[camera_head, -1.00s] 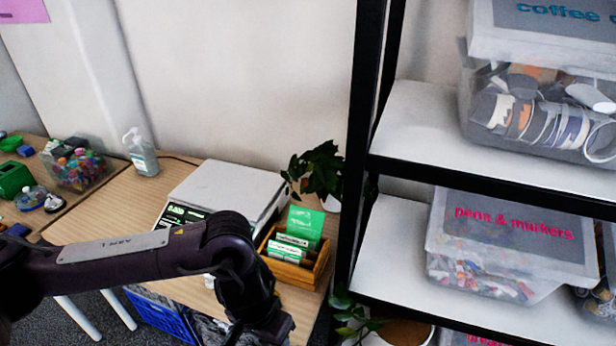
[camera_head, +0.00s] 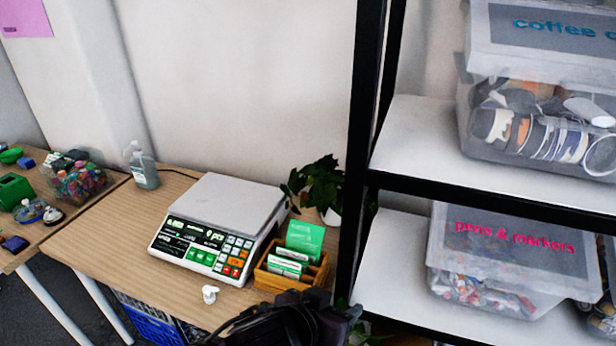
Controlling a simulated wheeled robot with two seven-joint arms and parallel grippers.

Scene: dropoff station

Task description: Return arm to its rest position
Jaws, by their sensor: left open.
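My left gripper (camera_head: 292,318) shows as a dark shape at the bottom edge, in front of the wooden card box, and is partly cut off by the frame. It is open, and I see nothing held in it. Its fingertips are hard to make out. My right gripper is not in view.
A white scale (camera_head: 225,225) and a wooden box (camera_head: 290,277) with green and white cards stand on the wooden table (camera_head: 120,232). A small white item (camera_head: 209,293) lies in front. A plant (camera_head: 318,185) and a black-framed shelf (camera_head: 362,150) with clear bins (camera_head: 505,262) stand right.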

